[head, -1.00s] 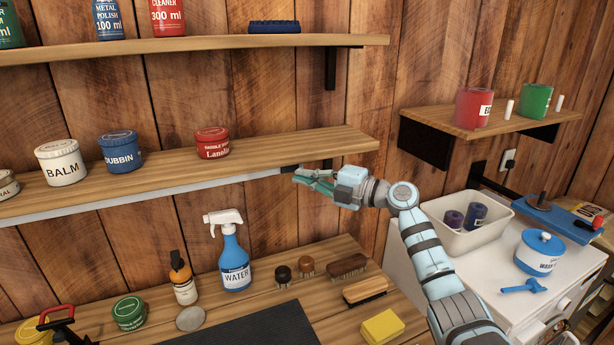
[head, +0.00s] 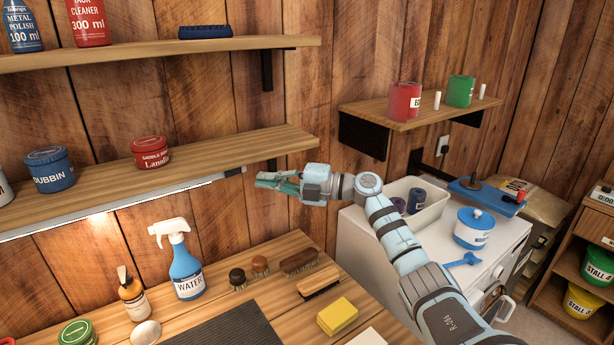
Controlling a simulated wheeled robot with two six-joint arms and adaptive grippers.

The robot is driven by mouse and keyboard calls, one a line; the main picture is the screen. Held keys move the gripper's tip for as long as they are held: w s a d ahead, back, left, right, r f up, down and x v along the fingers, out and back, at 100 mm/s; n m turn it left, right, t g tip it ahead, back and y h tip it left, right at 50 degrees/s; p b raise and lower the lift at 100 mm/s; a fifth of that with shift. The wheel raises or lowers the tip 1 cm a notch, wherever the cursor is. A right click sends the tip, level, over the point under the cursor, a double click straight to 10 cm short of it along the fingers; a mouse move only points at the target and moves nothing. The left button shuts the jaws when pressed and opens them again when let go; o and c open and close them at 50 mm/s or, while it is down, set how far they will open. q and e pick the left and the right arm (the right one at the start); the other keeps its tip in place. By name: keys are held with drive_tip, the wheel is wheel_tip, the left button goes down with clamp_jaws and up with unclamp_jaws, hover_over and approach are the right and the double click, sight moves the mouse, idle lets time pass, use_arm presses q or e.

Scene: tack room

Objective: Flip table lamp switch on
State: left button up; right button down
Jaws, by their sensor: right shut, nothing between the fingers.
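A long strip lamp (head: 120,209) is fixed under the front of the lower shelf; no standing table lamp shows. Its strip is bright white, with a warm glow on the wall boards below it. A small dark end piece (head: 234,172) sits at the lamp's right end; the switch itself is too small to make out. My right gripper (head: 263,180) is shut and empty, just right of that end piece, with a small gap between them in the picture. My left gripper is not in view.
The lower shelf (head: 240,147) holds tins, with a dark bracket near my right gripper. Below, the bench (head: 285,250) holds a spray bottle (head: 184,262), several brushes and a yellow sponge (head: 337,316). A white cabinet (head: 350,225) with a tub stands right.

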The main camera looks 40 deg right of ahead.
drive_tip(key=d+b+v, duration=0.1)
drive_tip(key=b+v, duration=0.1)
drive_tip(key=v, duration=0.6)
drive_tip(key=shift+w+f, duration=0.25)
drive_tip(key=shift+w, duration=0.1)
drive_tip(key=shift+w+d, duration=0.1)
drive_tip(key=shift+w, duration=0.05)
drive_tip(key=shift+f, duration=0.1)
